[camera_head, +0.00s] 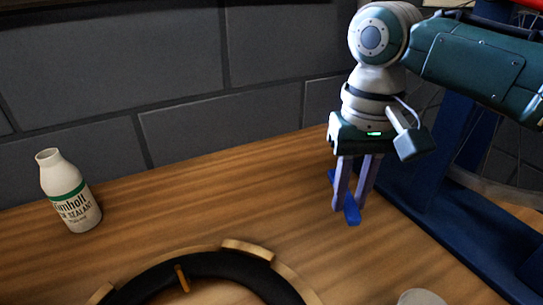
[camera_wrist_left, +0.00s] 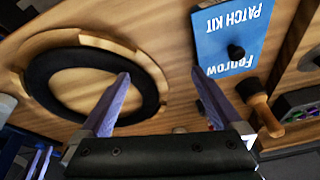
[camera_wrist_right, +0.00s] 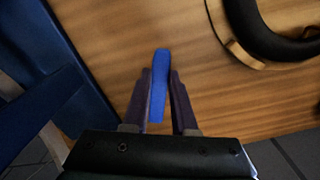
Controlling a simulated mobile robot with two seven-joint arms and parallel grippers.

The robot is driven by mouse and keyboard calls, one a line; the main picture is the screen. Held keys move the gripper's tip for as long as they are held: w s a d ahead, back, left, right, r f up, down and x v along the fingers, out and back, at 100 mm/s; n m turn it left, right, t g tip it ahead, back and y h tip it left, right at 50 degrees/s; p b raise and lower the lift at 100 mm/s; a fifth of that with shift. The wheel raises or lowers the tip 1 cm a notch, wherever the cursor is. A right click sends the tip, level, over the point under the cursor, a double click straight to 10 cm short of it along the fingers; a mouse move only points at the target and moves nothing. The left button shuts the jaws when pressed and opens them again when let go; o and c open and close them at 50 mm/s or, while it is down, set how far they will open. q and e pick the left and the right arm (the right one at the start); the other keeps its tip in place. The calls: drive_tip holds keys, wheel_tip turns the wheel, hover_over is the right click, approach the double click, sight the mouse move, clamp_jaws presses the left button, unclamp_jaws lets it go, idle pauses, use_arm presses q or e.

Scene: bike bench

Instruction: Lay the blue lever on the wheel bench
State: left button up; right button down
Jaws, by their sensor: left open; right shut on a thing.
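The blue lever (camera_head: 350,210) is between the fingers of my right gripper (camera_head: 352,204), which is shut on it. In the head view the lever hangs low over the wooden wheel bench (camera_head: 230,195); I cannot tell whether it touches the wood. The right wrist view shows the lever (camera_wrist_right: 160,72) pointing away between the fingertips (camera_wrist_right: 160,80). My left gripper (camera_wrist_left: 165,82) is open and empty in the left wrist view. It is not seen in the head view.
A black tyre in a wooden ring (camera_head: 247,249) lies at the bench's front. A white sealant bottle (camera_head: 70,190) stands at left. A blue frame (camera_head: 440,230) borders the right edge. A blue patch kit (camera_wrist_left: 232,40) shows in the left wrist view. Bare wood lies around the lever.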

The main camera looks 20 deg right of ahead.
sight(339, 239)
use_arm(q)
drive_tip(key=shift+d+f+b, duration=0.1)
drive_tip(key=shift+f+b, duration=0.7)
drive_tip(key=shift+f, duration=0.15)
use_arm(e)
wheel_tip(339, 239, down, 7)
drive_tip(key=shift+r, duration=0.2)
use_arm(q)
drive_tip(key=shift+f, duration=0.1)
use_arm(e)
drive_tip(key=shift+f, duration=0.2)
drive_tip(key=c, duration=0.7)
unclamp_jaws()
drive_tip(key=shift+r, duration=0.1)
use_arm(q)
drive_tip(key=shift+r, duration=0.2)
use_arm(e)
drive_tip(key=shift+r, duration=0.25)
wheel_tip(339, 239, up, 11)
drive_tip(key=p, duration=0.3)
use_arm(q)
drive_tip(key=shift+r, duration=1.4)
use_arm(e)
drive_tip(key=shift+r, duration=0.4)
